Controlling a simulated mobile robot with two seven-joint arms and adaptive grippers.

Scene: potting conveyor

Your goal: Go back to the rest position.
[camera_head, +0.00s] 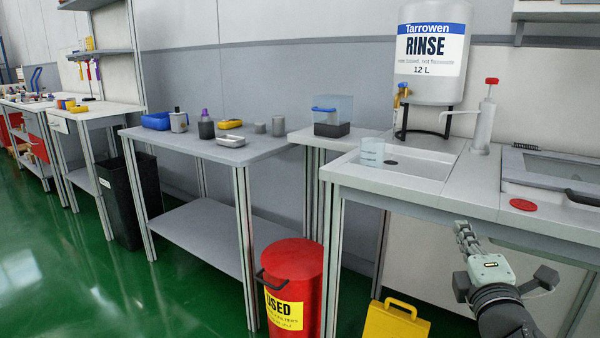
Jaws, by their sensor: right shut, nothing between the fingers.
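My right gripper (466,238) is at the lower right, in front of the sink bench and below its top edge. Its fingers are together and hold nothing. It points up and away from me, apart from the things on the bench. My left gripper does not show in the head view.
The sink bench (440,203) is close ahead, with a clear cup (372,152), a rinse tank (432,50), a pump tap (485,118) and a red disc (523,205). A red used-filters bin (292,262) and a yellow object (396,318) stand below. Green floor is open at left.

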